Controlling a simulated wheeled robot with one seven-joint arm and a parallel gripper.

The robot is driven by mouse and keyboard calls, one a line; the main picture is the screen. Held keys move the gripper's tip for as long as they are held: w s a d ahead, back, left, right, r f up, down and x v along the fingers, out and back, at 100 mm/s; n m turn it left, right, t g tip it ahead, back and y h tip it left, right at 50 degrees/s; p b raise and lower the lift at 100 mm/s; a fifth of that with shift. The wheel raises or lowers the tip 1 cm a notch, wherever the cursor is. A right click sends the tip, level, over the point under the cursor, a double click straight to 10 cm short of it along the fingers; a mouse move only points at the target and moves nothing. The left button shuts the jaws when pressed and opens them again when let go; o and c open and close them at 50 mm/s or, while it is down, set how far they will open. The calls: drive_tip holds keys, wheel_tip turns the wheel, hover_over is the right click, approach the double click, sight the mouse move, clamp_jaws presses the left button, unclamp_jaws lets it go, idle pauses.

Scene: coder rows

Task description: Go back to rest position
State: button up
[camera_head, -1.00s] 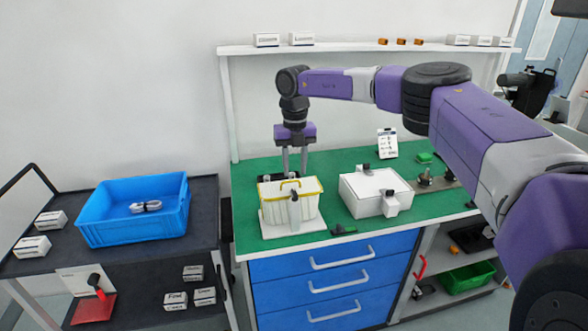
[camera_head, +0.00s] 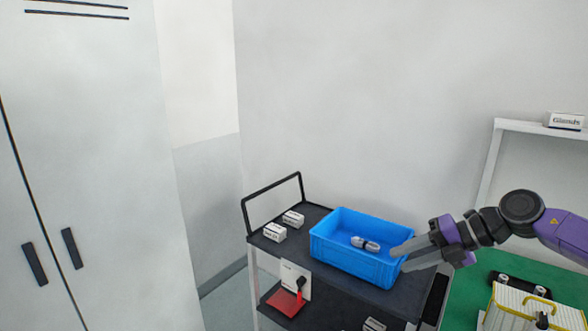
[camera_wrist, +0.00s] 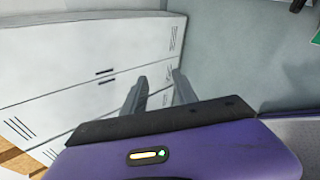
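My gripper (camera_head: 398,259) is at the right of the head view, over the right edge of the blue bin (camera_head: 340,262). Its two fingers point left and are apart, with nothing between them. In the wrist view the gripper (camera_wrist: 160,85) also shows two separated, empty fingers, with floor and white cabinets beyond. The purple and dark arm reaches in from the right edge of the head view.
The blue bin holds a grey coiled item (camera_head: 364,243) and stands on a dark cart (camera_head: 315,215) with small white boxes (camera_head: 275,233). A tall white cabinet (camera_head: 90,150) stands left.

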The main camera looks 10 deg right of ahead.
drive_tip(key=a+r+t+y, duration=0.1)
drive_tip(key=a+r+y, duration=0.35)
drive_tip(key=a, duration=0.55)
drive_tip(key=a+r+t+y, duration=0.1)
drive_tip(key=a+r+y, duration=0.4)
drive_tip(key=a, duration=0.6)
drive_tip(key=s+a+r+m+t+y, duration=0.1)
drive_tip(key=s+a+r+m+t, duration=0.15)
drive_tip(key=r+t, duration=0.2)
drive_tip(key=s+a+r+m+t+y, duration=0.2)
drive_tip(key=s+r+m+t, duration=0.15)
drive_tip(key=r, duration=0.25)
drive_tip(key=s+d+f+m+t+h, duration=0.35)
drive_tip(key=s+f+m+h, duration=0.45)
drive_tip(key=m+h, duration=0.5)
drive_tip(key=s+d+f+m+t+h, duration=0.35)
drive_tip(key=s+f+m+h, duration=0.45)
drive_tip(key=m+h, duration=0.5)
drive_tip(key=s+f+g+y, duration=0.2)
drive_tip(key=s+f+g, duration=0.2)
drive_tip(key=s+f, duration=0.4)
drive_tip(key=s+f+n+g+y+b, duration=0.1)
drive_tip(key=s+f+g+y, duration=0.2)
drive_tip(key=s+f, duration=0.5)
drive_tip(key=s+g, duration=0.1)
drive_tip(key=s, duration=0.7)
drive_tip(key=shift+s+d, duration=0.15)
drive_tip(key=shift+d, duration=0.25)
